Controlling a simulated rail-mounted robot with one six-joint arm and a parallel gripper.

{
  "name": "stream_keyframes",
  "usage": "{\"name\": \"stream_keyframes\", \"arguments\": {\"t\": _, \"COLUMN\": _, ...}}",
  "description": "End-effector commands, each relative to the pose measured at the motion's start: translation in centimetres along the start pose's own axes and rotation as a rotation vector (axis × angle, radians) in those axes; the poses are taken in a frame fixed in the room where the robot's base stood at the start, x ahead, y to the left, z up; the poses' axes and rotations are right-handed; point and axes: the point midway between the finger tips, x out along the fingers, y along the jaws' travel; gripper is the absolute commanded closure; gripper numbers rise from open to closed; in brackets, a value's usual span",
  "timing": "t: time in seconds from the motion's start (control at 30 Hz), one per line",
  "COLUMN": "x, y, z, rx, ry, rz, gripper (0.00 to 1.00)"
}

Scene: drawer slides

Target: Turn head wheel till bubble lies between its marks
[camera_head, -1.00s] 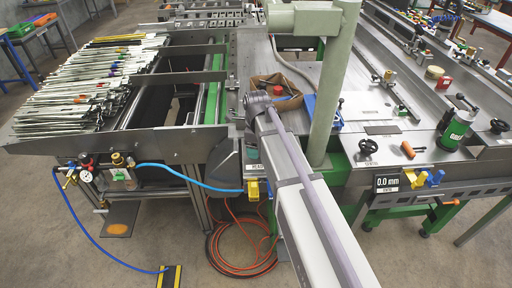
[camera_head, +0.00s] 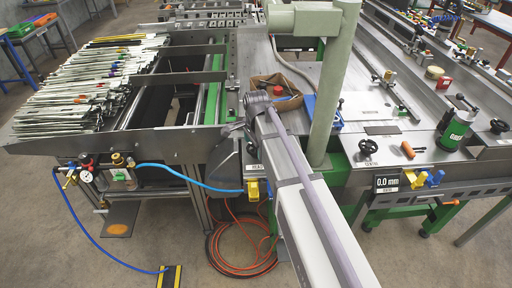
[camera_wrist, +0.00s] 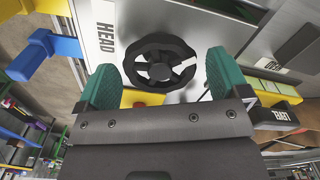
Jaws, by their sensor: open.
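The head wheel (camera_wrist: 158,60) is a black spoked handwheel on a grey metal panel, beside a white HEAD label (camera_wrist: 104,28) in the wrist view. My gripper (camera_wrist: 158,72) is open, with one green fingertip on either side of the wheel and space between them and its rim. I cannot tell how far the fingertips are above the panel. A LEVEL label (camera_wrist: 284,116) shows at the right, near a pale green strip (camera_wrist: 272,88) that may be the vial. No bubble or marks can be made out. In the head view my arm hides the wheel.
A blue hose (camera_head: 190,178) runs at left.

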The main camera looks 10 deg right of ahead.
Motion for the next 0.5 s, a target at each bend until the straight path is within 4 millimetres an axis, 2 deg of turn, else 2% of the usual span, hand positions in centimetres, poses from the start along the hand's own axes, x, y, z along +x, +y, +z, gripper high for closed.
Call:
{"name": "stream_keyframes", "arguments": {"t": 0.33, "x": -5.7, "y": 0.0, "z": 0.0, "rx": 0.001, "ry": 0.0, "rz": 0.0, "gripper": 0.06}}
{"name": "stream_keyframes", "arguments": {"t": 0.5, "x": -6.1, "y": 0.0, "z": 0.0, "rx": 0.001, "ry": 0.0, "rz": 0.0, "gripper": 0.06}}
